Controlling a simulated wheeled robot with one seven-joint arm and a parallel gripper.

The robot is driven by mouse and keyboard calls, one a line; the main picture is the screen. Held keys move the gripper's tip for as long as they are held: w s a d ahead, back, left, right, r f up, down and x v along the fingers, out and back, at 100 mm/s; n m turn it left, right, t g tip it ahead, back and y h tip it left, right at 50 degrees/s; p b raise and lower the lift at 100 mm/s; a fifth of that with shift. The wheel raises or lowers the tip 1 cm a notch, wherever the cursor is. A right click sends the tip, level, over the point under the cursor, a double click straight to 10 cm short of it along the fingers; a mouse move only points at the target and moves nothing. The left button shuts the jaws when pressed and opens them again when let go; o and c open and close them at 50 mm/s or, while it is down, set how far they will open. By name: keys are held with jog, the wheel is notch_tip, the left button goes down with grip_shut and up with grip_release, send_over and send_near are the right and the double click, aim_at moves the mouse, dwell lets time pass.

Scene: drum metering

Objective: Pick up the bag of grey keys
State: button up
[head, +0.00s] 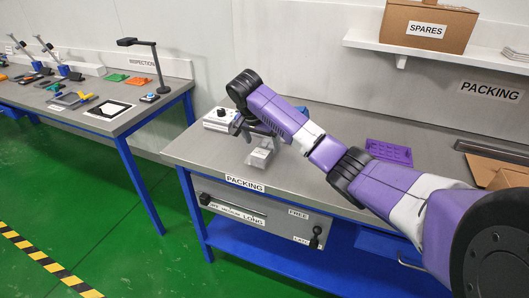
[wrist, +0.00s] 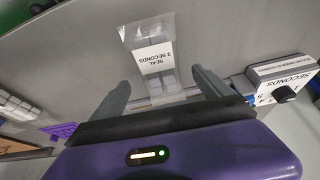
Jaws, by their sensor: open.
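A clear bag (wrist: 165,88) lies on the grey packing bench, with a white label reading "SEAL 3 SECONDS" and pale grey blocky pieces showing inside. In the head view the bag (head: 262,156) is near the bench's front edge, just below my gripper (head: 247,130). In the wrist view my gripper (wrist: 163,80) is open, with one finger on each side of the bag's lower part. Nothing is visibly clamped. Whether the fingers touch the bag, and their height above the bench, I cannot tell.
A white box with a black knob and a "SECONDS" scale (wrist: 283,88) stands close to the right finger; it also shows in the head view (head: 219,119). A purple tray (head: 389,151) lies farther right on the bench. A drawer front (head: 260,212) is below.

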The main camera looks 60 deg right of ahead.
aim_at(264, 148)
jog(key=x, duration=0.5)
jog(key=shift+a, duration=0.1)
jog(key=c, duration=1.6)
jog(key=shift+c, duration=0.3)
jog(key=shift+r, duration=0.2)
